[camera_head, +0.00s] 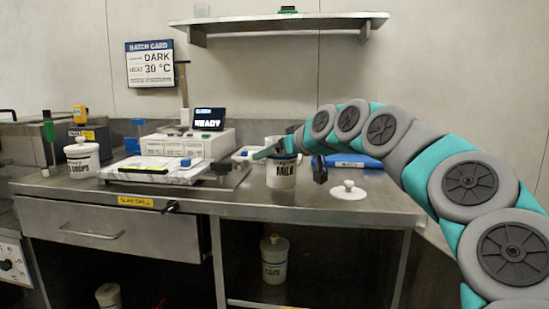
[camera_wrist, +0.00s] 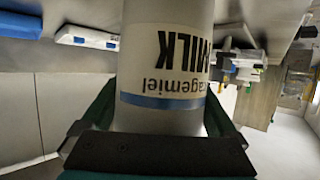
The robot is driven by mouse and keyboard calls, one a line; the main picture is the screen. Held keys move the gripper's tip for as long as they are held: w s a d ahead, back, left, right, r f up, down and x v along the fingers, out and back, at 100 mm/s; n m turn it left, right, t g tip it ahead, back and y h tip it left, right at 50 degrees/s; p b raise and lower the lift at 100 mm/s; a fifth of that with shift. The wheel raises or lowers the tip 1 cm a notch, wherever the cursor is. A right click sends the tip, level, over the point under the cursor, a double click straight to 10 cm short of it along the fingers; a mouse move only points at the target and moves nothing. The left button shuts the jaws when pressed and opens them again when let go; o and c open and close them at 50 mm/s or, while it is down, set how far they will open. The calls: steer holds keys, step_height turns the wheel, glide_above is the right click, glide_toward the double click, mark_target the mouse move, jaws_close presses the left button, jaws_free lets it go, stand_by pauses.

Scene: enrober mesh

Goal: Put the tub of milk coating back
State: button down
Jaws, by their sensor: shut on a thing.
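The white tub of milk coating (camera_head: 281,178), with a dark MILK label, is at the middle of the steel counter. It has no lid on it. My gripper (camera_head: 277,149) is shut on its upper part, with the teal fingers at the rim. In the wrist view the tub (camera_wrist: 165,60) fills the space between the fingers (camera_wrist: 160,112), and its label reads upside down. I cannot tell whether its base touches the counter. A white lid with a knob (camera_head: 348,191) lies on the counter to its right.
A lidded white tub (camera_head: 82,160) stands at the counter's left. A machine with a READY screen (camera_head: 208,119) and a blue case (camera_head: 352,161) stand behind. Another lidded tub (camera_head: 274,260) is on the lower shelf. A batch card (camera_head: 151,64) reading DARK hangs on the wall.

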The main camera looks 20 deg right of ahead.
steer(key=shift+f, duration=0.55)
steer(key=shift+f, duration=0.1)
steer(key=shift+f, duration=0.15)
jaws_free()
